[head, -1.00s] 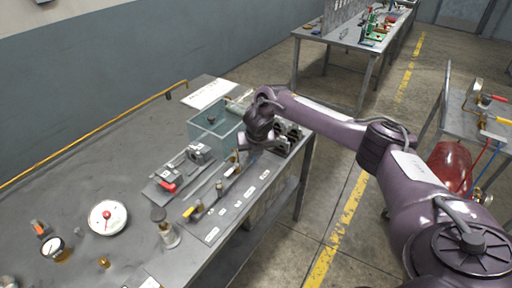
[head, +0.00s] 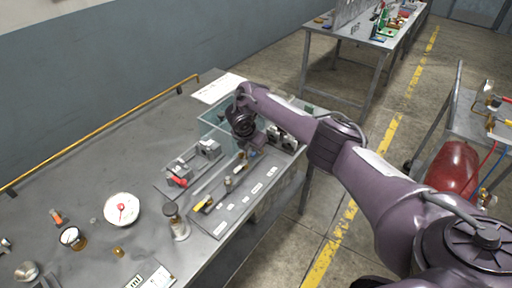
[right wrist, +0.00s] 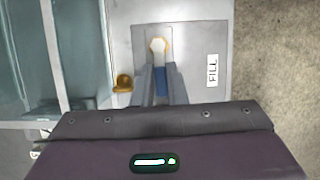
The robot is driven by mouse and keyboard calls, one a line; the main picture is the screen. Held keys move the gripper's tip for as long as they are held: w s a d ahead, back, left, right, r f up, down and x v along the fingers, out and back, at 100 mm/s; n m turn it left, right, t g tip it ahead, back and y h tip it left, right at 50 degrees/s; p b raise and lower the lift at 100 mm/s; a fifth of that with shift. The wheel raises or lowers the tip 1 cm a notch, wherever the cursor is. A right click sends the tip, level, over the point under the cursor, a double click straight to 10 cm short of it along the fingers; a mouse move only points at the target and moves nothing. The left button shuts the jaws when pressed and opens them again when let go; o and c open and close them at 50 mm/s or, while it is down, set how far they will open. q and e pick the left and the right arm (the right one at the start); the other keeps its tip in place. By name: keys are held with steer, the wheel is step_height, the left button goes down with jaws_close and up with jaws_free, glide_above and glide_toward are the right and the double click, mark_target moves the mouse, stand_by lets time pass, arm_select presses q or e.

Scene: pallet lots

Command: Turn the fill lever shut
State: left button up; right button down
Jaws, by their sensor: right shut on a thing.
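The fill lever shows in the right wrist view: a blue handle (right wrist: 161,84) with a pale hexagonal nut and brass pivot (right wrist: 159,46) at its far end. A label reading FILL (right wrist: 212,70) is on the grey plate to its right. My right gripper (right wrist: 159,76) is shut on the blue handle, one finger on each side. In the head view my right gripper (head: 251,148) is low over the far end of the valve panel (head: 224,213), and it mostly hides the lever there. My left gripper is not in view.
A clear tank (head: 213,125) stands close beside the gripper. Grey clamp blocks with a red handle (head: 179,181), a yellow-handled lever (head: 203,204), a glass-and-metal fitting (head: 177,222) and a white dial (head: 122,209) are nearer.

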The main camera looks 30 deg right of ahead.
mark_target(251, 155)
steer(key=shift+w+m, duration=0.1)
steer(key=shift+m, duration=0.2)
steer(key=c, duration=1.5)
jaws_free()
steer(key=shift+o, duration=0.2)
steer(key=shift+r, duration=0.1)
steer(key=v, duration=0.5)
steer(key=shift+w, duration=0.1)
steer(key=p+v, duration=0.2)
steer(key=shift+a+r+p, duration=0.1)
steer(key=shift+r+p, duration=0.2)
steer(key=shift+f, duration=0.1)
